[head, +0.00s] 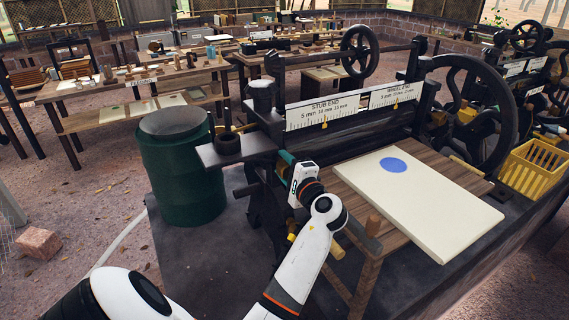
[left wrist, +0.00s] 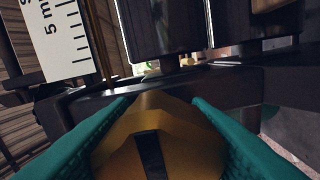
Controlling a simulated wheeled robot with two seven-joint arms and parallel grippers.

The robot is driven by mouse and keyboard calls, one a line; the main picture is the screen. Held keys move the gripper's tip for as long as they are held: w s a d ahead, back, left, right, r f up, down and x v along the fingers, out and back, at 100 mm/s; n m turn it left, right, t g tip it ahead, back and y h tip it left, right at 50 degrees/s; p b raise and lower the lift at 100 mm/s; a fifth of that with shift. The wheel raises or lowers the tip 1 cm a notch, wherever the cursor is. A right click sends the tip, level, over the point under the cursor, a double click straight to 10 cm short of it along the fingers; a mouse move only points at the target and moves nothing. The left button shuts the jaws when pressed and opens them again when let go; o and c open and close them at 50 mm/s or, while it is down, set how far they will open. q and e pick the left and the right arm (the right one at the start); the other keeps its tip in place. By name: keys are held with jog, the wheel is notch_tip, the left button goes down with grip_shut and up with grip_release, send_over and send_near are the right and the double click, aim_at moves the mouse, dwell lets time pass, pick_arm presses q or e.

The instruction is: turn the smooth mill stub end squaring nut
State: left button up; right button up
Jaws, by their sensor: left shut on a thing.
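The smooth mill (head: 345,135) stands at the centre in the head view, with a white scale marked STUB END (head: 322,108) and another scale (head: 395,94) toward its wheel. The stub end squaring nut (left wrist: 160,140) is a yellow, faceted piece with a dark stripe in the left wrist view. My left gripper (head: 285,158) is at the stub end, below the scale. Its teal fingers (left wrist: 160,125) lie on both sides of the nut and are shut on it. In the head view the gripper hides the nut. My right gripper is not in view.
A wooden table (head: 350,185) with a cream sheet (head: 420,208) bearing a blue disc (head: 393,165) stands right of my left arm. A green barrel (head: 185,175) stands left of the mill. A yellow crate (head: 535,165) is at far right.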

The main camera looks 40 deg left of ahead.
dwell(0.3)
pick_arm(q)
jog(key=o, duration=1)
jog(key=shift+w, duration=0.1)
jog(key=shift+d, duration=0.1)
jog(key=v, duration=1.2)
